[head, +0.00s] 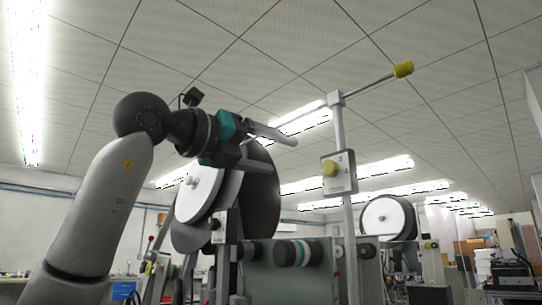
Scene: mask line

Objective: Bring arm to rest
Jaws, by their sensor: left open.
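My left arm (100,210) rises from the lower left and bends at a dark wrist joint. My left gripper (283,154) points right, with its two fingers apart and nothing seen between them. It is raised in front of the mask line machine, overlapping the upper part of a large dark disc (262,200) in the picture. I cannot tell how far it is from the disc. A white-faced reel (198,193) sits just below the wrist. My right gripper is not in view.
Another reel (386,217) is further right. Rollers (298,253) run below. The space above the gripper looks clear.

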